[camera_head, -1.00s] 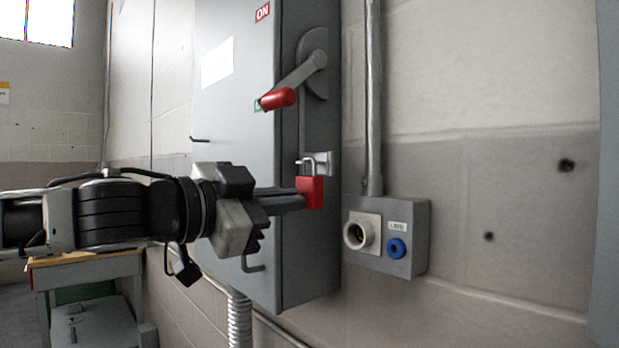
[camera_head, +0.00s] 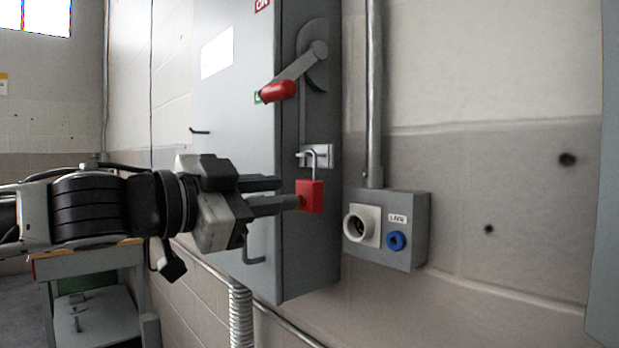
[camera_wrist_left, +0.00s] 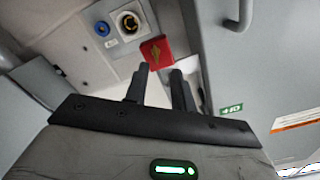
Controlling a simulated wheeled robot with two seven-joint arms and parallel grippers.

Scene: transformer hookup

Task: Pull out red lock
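The red lock (camera_head: 310,196) hangs upright by its grey shackle (camera_head: 315,163) at a metal hasp (camera_head: 325,156) on the side of the grey electrical cabinet. My left gripper (camera_head: 288,194) comes in from the left at the lock's height. Its two fingers are apart, and the lower one ends at the lock's left edge. In the left wrist view the lock (camera_wrist_left: 157,52) shows just beyond the gap between the fingertips (camera_wrist_left: 160,70). I cannot tell whether a fingertip touches it. Whether the shackle is open is unclear. My right gripper is not in view.
The cabinet door (camera_head: 225,110) lies behind my left gripper. A lever with a red handle (camera_head: 279,91) is above the lock. A grey box (camera_head: 415,225) with a round white socket (camera_head: 358,228) and a blue connector (camera_head: 396,240) is to the lower right, below a vertical conduit (camera_head: 374,90).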

